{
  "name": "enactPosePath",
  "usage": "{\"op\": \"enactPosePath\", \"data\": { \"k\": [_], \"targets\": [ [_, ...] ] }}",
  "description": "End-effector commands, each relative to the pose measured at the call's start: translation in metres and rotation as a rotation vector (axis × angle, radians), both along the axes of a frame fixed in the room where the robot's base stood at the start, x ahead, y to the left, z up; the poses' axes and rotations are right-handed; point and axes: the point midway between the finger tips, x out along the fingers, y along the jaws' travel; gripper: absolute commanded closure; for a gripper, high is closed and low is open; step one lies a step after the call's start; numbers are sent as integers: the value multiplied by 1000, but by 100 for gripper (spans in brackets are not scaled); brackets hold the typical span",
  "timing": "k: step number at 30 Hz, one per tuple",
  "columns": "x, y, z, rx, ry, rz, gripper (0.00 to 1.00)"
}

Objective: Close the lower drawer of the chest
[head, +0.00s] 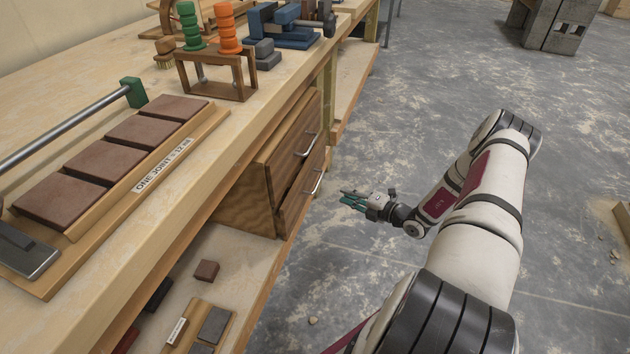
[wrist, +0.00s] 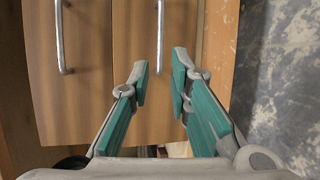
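The wooden chest (head: 248,196) is under the workbench, with two drawer fronts facing right. The upper drawer (head: 288,150) has a metal bar handle. The lower drawer (head: 300,190) has its own handle (head: 318,183) and appears to stand slightly out from the chest; how far is hard to tell. My gripper (head: 349,197), with teal fingers, is just right of the lower drawer's front, apart from it. In the wrist view my gripper (wrist: 163,62) is open and empty. The lower drawer's handle (wrist: 160,35) shows beyond and between the fingertips; the upper drawer (wrist: 90,75) is to the left.
The workbench (head: 200,190) holds brown tiles on a board, a rack with green and orange stacks, and blue tools. A lower shelf (head: 240,258) carries a small brown block (head: 206,270). The concrete floor (head: 390,110) around my gripper is clear.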

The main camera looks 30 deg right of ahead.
Motion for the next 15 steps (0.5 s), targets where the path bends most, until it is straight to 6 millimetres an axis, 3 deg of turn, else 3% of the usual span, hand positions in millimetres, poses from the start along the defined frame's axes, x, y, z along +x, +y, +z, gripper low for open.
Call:
{"op": "enactPosePath", "data": {
  "k": [7, 15],
  "targets": [
    [13, 3, -5, 26, -7, -9, 82],
    [61, 17, -16, 24, -6, -6, 82]
  ]
}}
